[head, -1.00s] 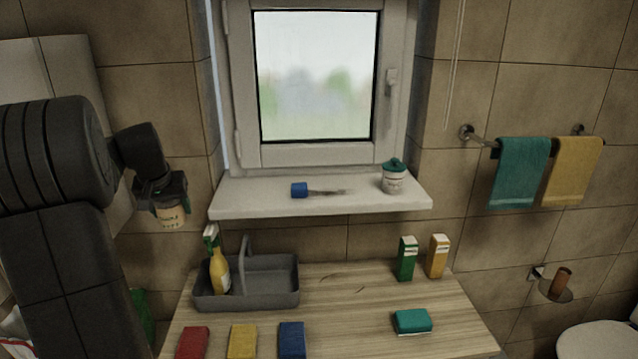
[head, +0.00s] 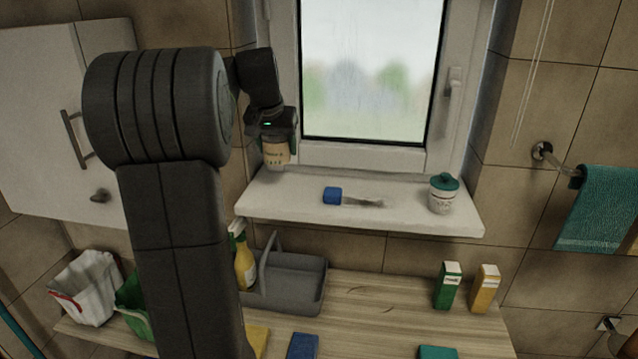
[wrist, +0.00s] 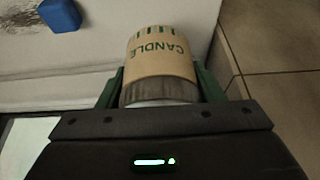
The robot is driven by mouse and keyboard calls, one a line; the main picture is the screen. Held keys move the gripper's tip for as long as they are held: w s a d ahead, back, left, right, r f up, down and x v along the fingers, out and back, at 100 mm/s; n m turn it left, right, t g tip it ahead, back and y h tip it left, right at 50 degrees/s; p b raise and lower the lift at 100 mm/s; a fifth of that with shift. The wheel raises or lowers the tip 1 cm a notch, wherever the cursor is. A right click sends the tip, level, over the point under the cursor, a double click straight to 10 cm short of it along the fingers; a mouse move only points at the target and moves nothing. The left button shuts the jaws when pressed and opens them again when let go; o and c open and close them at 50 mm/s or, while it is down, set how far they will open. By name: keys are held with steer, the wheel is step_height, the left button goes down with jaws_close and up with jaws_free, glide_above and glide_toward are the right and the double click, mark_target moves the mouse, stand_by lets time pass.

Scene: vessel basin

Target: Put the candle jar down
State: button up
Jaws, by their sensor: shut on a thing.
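The candle jar (head: 276,153) has a tan label and hangs in my gripper (head: 278,141), at the left end of the white window sill (head: 410,215). In the wrist view the jar (wrist: 160,55) shows the word CANDLE, and the green fingers of my gripper (wrist: 160,88) are shut on its sides. The sill (wrist: 110,25) lies beyond it there. The jar appears close to the sill's left end; I cannot tell whether it touches the surface.
Below stand a grey caddy (head: 300,290) with a yellow bottle (head: 245,268), and green (head: 448,287) and yellow cartons (head: 485,290). The window frame (head: 380,157) rises behind the sill.

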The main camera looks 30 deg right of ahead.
mark_target(272, 153)
step_height(272, 153, down, 9)
steer(key=shift+f+p, duration=0.15)
steer(key=shift+p, duration=0.55)
steer(key=shift+f, duration=0.15)
steer(key=o, duration=1.1)
steer(key=shift+a+r, duration=0.1)
steer(key=shift+r, duration=0.4)
steer(key=b+v, duration=0.1)
steer(key=v, duration=1)
steer(key=shift+s+r+b, duration=0.15)
steer(key=shift+r+b, duration=0.05)
steer(key=shift+b, duration=0.2)
steer(key=shift+a, duration=0.1)
